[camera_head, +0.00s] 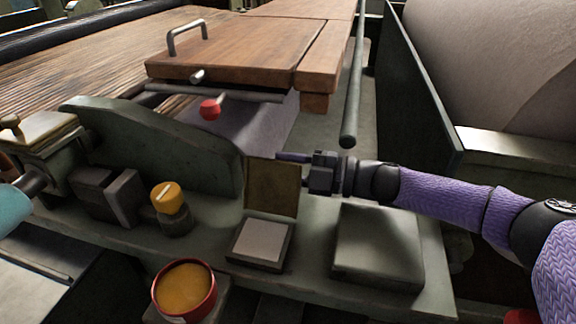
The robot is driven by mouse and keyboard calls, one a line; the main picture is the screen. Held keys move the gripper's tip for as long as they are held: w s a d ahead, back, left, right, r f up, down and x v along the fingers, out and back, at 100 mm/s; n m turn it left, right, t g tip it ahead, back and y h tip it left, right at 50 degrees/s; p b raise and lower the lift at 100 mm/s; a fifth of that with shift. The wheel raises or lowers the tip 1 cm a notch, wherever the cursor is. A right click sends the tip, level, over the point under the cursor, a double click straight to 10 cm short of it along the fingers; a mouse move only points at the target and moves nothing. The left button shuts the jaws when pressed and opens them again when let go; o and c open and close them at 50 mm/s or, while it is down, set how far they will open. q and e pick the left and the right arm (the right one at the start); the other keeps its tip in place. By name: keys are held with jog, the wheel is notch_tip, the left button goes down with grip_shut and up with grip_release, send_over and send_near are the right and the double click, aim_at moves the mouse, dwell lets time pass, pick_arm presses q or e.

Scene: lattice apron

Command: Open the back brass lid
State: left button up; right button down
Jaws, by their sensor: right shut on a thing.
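The brass lid (272,187) is a dull brown-gold square plate. It stands about upright at the back edge of a small shallow box (258,243) with a pale grey inside, which shows uncovered. My right gripper (302,164) comes in from the right and is shut at the lid's upper right edge. One finger shows behind the lid's top edge; the exact contact is partly hidden.
A grey-green block (378,245) stands right of the box. A yellow-capped knob (167,198) and a red bowl of yellow stuff (184,289) are left and in front. A wooden board with a handle (235,52) and a metal rod (354,85) lie behind.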

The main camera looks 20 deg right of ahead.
jog(key=shift+f, duration=0.1)
dwell(0.4)
jog(key=shift+s+a+r+n+p, duration=0.3)
jog(key=shift+s+r+n+p, duration=0.3)
jog(key=shift+n+p, duration=0.4)
jog(key=shift+s+a+r+n+p, duration=0.15)
jog(key=shift+a+n+p, duration=0.05)
jog(key=shift+n+p, duration=0.2)
pick_arm(q)
jog(key=shift+v, duration=1.2)
